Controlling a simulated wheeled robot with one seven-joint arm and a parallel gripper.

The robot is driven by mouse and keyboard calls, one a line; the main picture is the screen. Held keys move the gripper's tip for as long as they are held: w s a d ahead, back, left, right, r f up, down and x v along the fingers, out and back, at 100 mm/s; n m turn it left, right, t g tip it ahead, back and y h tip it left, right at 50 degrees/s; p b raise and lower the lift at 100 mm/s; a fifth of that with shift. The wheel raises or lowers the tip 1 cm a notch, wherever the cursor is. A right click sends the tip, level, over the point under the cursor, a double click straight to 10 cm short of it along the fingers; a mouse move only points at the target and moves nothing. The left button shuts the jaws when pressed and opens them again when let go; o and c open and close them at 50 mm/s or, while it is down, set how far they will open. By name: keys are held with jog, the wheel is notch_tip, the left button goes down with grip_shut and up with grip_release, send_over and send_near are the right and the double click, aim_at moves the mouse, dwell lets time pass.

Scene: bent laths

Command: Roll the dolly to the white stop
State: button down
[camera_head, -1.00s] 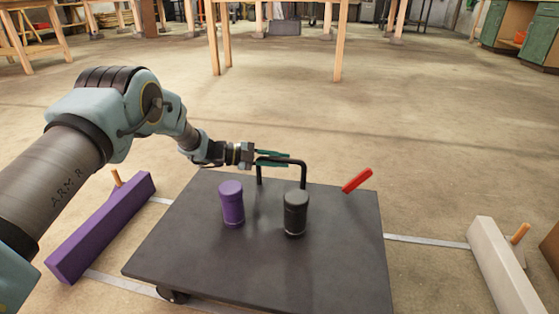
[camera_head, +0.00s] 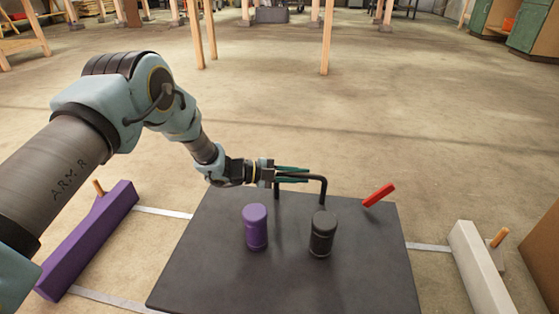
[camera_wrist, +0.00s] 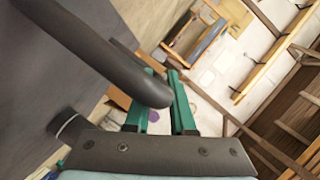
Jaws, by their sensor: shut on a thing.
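The dolly (camera_head: 225,285) is a dark grey flat platform on the floor, with a black bar handle (camera_head: 324,188) at its far edge. My gripper (camera_head: 300,175) has green fingers and is shut on the handle; the fingers (camera_wrist: 164,105) and handle (camera_wrist: 110,65) also show in the wrist view. A purple canister (camera_head: 256,228) and a black canister (camera_head: 322,234) stand upright on the dolly. The white stop (camera_head: 483,270) is a block on the floor to the right, with a gap between it and the dolly. The dolly's wheels are hidden now.
A purple block (camera_head: 88,240) lies on the floor at left, apart from the dolly. A red bar (camera_head: 378,195) is at the dolly's far right corner. Pale strips (camera_head: 430,247) run along the floor between the blocks. A brown box (camera_head: 545,250) stands at the right edge.

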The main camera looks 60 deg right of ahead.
jog(key=s+d, duration=0.2)
jog(key=s, duration=0.5)
jog(key=s+d+b, duration=0.1)
jog(key=s+d, duration=0.1)
jog(key=s, duration=0.5)
jog(key=s+d, duration=0.2)
jog(key=s, duration=0.5)
jog(key=shift+d, duration=0.4)
jog(key=c, duration=1.1)
grip_release()
jog(key=o, duration=0.3)
jog(key=shift+w, duration=0.1)
jog(key=shift+o, duration=0.2)
jog(key=p+v, duration=0.4)
jog(key=v, duration=0.6)
jog(key=shift+w+a, duration=0.2)
jog(key=shift+w, duration=0.1)
jog(key=shift+r, duration=0.1)
